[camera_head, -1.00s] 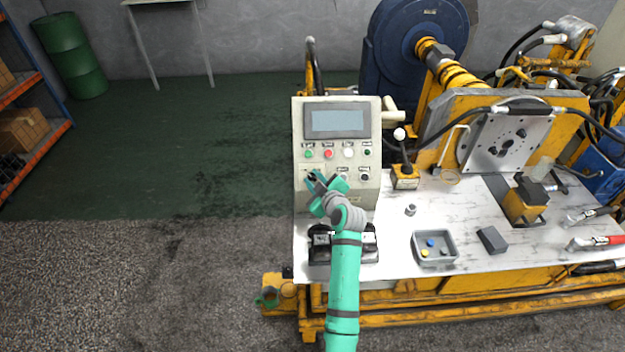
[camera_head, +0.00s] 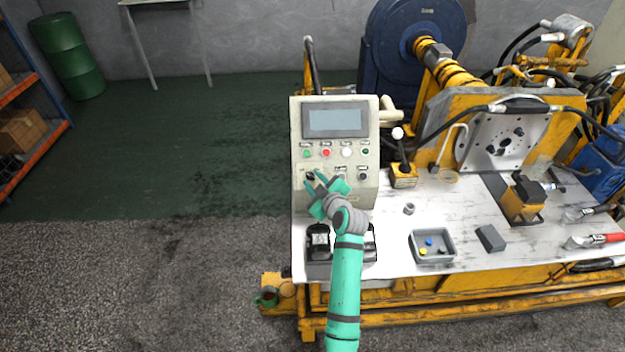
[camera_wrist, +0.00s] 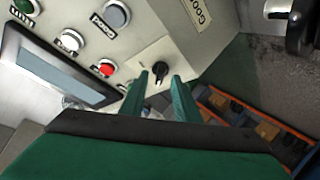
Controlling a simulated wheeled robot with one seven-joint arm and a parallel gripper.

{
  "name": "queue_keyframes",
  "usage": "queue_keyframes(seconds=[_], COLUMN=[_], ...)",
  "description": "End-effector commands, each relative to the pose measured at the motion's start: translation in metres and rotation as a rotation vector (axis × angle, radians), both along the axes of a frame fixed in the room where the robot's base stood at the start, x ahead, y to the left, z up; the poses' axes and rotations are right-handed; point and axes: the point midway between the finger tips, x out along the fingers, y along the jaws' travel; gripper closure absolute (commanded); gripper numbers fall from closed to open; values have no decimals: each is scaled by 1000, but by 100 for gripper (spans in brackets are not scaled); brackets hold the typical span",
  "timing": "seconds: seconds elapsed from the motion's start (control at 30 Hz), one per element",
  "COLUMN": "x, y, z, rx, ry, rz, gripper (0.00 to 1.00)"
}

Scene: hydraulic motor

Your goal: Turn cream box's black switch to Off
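The cream control box (camera_head: 364,186) stands on the white bench top, with a screen, several coloured buttons and a black switch (camera_head: 310,176) at its lower left. In the wrist view the black switch (camera_wrist: 159,73) sits on a pale square plate, seen just beyond and between the fingertips. My gripper (camera_head: 315,185) is at the lower left of the box front. Its two green fingers are apart in the wrist view (camera_wrist: 160,90), with nothing visibly held. I cannot tell whether the fingertips touch the switch. The switch's label is not readable.
A black device (camera_head: 318,243) lies below the box, under my arm. A grey tray (camera_head: 447,252) with small coloured pieces, a dark block (camera_head: 491,238) and a yellow lever base (camera_head: 404,176) stand to the right. Open floor lies to the left.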

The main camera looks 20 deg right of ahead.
Motion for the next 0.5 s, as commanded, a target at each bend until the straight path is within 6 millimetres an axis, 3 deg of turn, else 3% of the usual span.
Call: queue_keyframes(seconds=[0.3, 0.5], x=[-57, -81], y=[-4, -5], z=[18, 26], rx=[0, 0], ry=[0, 1], rz=[-3, -2], gripper=[71, 71])
